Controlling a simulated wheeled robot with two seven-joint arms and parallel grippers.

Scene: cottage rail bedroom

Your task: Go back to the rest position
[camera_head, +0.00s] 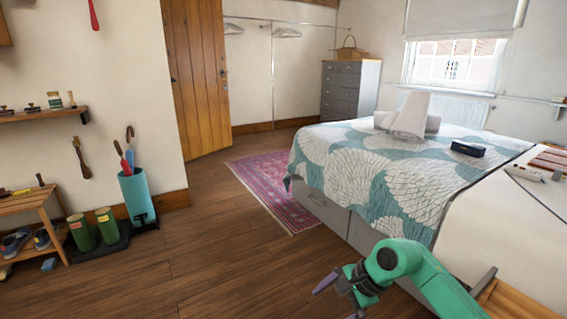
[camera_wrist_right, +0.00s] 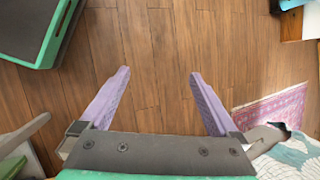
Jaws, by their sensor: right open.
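My right gripper (camera_head: 340,298) hangs low in front of the bed in the head view, at the end of my green arm. Its two purple fingers are spread wide apart. In the right wrist view the same gripper (camera_wrist_right: 160,74) is open and empty, with only brown floorboards between and beyond its fingers. My left gripper is in neither view.
A bed (camera_head: 380,180) with a teal leaf-patterned cover stands to the right. A pink rug (camera_head: 268,185) lies beside it. A shoe rack (camera_head: 40,225), green boots (camera_head: 82,233) and an umbrella stand (camera_head: 137,196) line the left wall. The middle floor is clear.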

